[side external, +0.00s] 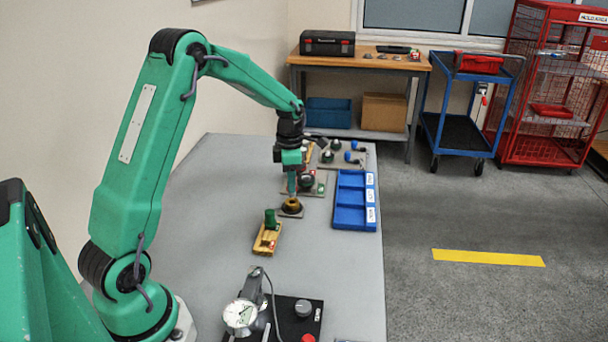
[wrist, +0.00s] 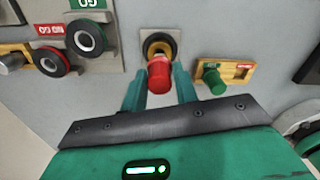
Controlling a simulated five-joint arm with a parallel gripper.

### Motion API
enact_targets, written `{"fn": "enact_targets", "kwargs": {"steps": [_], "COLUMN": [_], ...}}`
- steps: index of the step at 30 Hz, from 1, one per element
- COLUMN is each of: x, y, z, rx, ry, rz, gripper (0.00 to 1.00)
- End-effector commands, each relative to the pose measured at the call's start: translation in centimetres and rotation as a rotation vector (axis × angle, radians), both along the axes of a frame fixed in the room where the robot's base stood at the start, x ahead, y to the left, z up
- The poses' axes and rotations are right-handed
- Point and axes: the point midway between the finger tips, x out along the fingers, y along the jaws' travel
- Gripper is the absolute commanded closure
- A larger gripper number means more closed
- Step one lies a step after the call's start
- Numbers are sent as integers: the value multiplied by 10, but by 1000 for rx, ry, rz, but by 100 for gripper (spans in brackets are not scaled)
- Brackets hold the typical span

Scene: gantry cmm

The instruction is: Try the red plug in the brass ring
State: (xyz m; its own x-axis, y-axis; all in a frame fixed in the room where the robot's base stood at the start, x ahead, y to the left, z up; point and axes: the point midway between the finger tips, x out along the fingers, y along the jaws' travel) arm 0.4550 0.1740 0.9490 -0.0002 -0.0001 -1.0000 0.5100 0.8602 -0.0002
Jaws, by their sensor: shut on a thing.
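My gripper (wrist: 160,88) is shut on the red plug (wrist: 159,76), which shows between its green fingers in the wrist view. The brass ring (wrist: 160,44) sits on a small grey plate just beyond the plug. The plug's far end overlaps the ring's near edge in that view; I cannot tell whether it is above the ring or in its bore. In the side view my gripper (side external: 292,187) points down right over the brass ring (side external: 291,207), and the red plug is not discernible there.
A wooden holder (side external: 266,242) with a green plug (side external: 270,219) stands on the nearer side of the ring. Black ring gauges (wrist: 86,38) with GO labels stand on the other side. A blue compartment tray (side external: 341,216) lies at right. A dial gauge stand (side external: 241,314) is at the front.

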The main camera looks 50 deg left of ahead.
Motion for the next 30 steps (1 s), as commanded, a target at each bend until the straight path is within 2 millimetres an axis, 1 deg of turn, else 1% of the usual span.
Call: {"fn": "enact_targets", "kwargs": {"steps": [30], "x": [0], "y": [0], "z": [29], "rx": [1], "ry": [-1], "rz": [0], "gripper": [97]}}
